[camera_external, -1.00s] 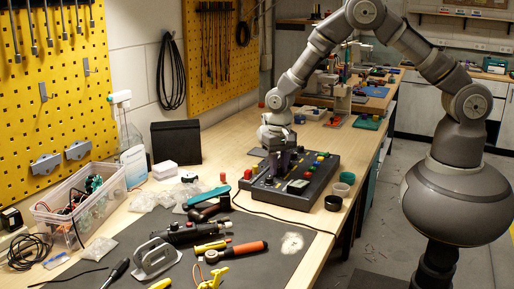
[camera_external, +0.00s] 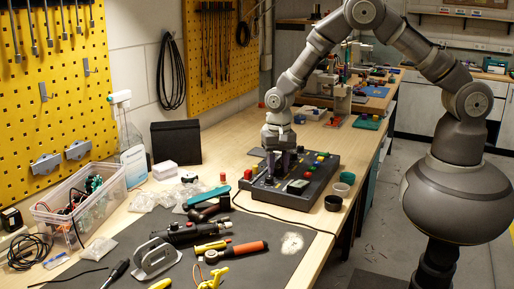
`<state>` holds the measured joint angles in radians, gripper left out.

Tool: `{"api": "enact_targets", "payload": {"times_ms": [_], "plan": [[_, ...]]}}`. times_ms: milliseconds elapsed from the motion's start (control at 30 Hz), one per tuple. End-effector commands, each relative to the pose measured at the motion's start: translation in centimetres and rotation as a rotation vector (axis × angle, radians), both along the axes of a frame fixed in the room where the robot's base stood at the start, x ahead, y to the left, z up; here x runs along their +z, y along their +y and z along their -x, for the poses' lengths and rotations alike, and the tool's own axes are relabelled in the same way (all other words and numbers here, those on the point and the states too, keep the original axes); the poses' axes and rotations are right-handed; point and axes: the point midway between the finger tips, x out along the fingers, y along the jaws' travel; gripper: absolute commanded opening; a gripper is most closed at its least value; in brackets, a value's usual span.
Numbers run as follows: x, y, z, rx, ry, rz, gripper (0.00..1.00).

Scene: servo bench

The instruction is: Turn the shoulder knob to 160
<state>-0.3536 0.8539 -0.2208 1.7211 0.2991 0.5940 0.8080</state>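A dark control box (camera_external: 312,193) with several coloured buttons and knobs sits on the wooden bench, right of the middle. My gripper (camera_external: 283,174) points straight down over the far left part of the box, with its dark fingers at or very near the top face. The fingers and the wrist hide that part of the panel, so I cannot pick out the shoulder knob or read its scale. Whether the fingers are shut on a knob is too small to tell.
Small cups (camera_external: 341,189) stand right of the box near the bench edge. A teal-handled tool (camera_external: 208,194) and a small red cylinder (camera_external: 223,179) lie to its left. A dark mat (camera_external: 270,269) with hand tools covers the front.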

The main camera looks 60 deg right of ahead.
Motion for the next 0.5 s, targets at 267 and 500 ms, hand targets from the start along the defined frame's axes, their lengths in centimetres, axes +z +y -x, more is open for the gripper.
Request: {"api": "enact_targets", "payload": {"times_ms": [267,500], "plan": [[-0.1,0.0,0.1,0.000,0.004,0.000,0.54],[1.9,0.0,0.0,0.001,0.001,0.000,0.54]]}}
